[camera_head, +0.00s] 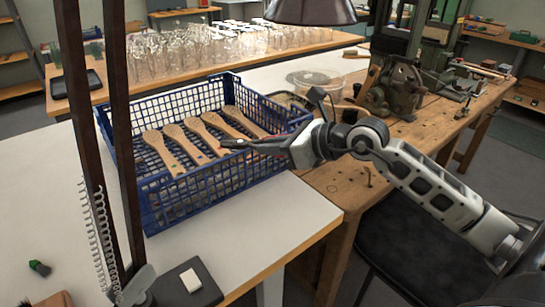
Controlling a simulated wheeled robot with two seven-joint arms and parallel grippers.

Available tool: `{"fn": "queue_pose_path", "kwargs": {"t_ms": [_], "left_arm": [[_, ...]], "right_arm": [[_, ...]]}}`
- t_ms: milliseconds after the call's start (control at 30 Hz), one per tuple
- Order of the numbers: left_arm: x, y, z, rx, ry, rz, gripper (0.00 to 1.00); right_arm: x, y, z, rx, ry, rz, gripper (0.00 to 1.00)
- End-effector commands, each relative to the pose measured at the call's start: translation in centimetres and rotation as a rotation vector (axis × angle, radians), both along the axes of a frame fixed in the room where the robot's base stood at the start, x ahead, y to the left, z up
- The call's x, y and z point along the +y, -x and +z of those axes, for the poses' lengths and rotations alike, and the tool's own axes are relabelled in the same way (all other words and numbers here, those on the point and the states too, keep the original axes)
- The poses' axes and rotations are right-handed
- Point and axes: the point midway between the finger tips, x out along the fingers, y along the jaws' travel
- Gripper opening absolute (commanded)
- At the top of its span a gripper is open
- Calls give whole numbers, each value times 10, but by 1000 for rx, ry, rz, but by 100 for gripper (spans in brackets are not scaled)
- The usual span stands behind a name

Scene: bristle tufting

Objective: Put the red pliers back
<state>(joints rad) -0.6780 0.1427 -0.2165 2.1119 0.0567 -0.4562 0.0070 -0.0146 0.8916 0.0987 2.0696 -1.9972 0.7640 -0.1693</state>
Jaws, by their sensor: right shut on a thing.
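My right gripper (262,147) reaches in from the right over the blue crate's right part. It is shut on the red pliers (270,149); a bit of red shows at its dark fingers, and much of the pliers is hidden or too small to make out. The pliers are above the crate, close to the wooden brush blanks. My left gripper is not in view.
The blue crate (222,200) holds several wooden brush blanks (160,150) on the white table (270,215). Dark posts (118,110) stand at left. A green machine (392,85) stands on the wooden bench. A white block (190,280) lies in front. Many glasses stand behind.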

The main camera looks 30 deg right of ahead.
Motion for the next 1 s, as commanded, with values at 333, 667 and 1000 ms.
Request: {"fn": "queue_pose_path", "kwargs": {"t_ms": [333,667,1000], "left_arm": [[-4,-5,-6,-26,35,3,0],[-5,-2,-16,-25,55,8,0],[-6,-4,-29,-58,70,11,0]], "right_arm": [[-27,23,-72,5,-22,-31,0],[-37,34,-106,9,-16,-40,0],[-37,34,-145,9,-16,-40,0]]}}
